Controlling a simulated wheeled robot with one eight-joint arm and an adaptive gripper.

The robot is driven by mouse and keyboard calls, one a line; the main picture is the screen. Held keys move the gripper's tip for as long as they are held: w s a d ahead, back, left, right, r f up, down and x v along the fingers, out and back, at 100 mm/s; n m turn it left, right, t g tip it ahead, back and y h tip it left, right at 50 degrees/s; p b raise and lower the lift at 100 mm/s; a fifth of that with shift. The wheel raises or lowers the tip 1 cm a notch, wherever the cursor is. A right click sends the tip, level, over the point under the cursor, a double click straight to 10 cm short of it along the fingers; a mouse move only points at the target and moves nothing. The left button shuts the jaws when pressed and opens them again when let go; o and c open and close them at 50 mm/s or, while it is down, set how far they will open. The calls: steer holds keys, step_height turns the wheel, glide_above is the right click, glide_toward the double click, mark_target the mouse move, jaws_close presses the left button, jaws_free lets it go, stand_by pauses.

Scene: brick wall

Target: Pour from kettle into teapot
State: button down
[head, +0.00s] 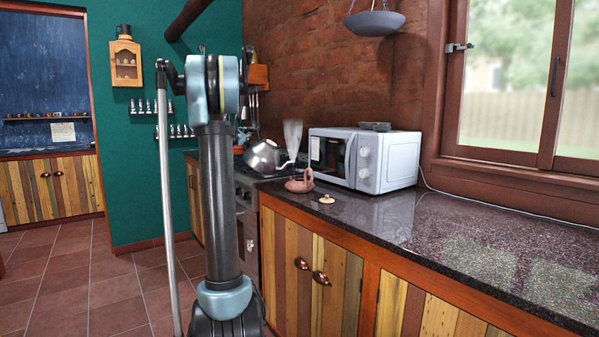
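A silver kettle (263,156) shows just right of my arm, over the stove end of the counter. It looks tilted, with its spout toward the right, close to the teapot. I cannot tell whether it is held or resting. A small pinkish-brown teapot (299,185) with a tall loop handle stands on the dark counter, in front of the microwave. Its small lid (326,199) lies apart on the counter to the right. My gripper cannot be made out; my upright arm and column hide the area left of the kettle.
A white microwave (365,158) stands behind the teapot with a dark dish (375,126) on top. A stove (246,200) adjoins the counter. The dark counter (470,235) is clear to the right. A bowl (374,22) hangs above.

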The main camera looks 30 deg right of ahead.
mark_target(251, 128)
steer(key=shift+s+d+r, duration=0.3)
steer(key=shift+r, duration=0.2)
steer(key=shift+s+d+r+m+p, duration=0.3)
steer(key=shift+s+r+m+p, duration=0.1)
steer(key=shift+p, duration=0.3)
steer(key=shift+s+d+r+m+p, duration=0.4)
steer(key=shift+r+p, duration=0.2)
steer(key=shift+p, duration=1.5)
stand_by(2.3)
steer(key=shift+s+d+r, duration=0.15)
steer(key=shift+d+r, duration=0.05)
steer(key=shift+r, duration=0.1)
stand_by(2.1)
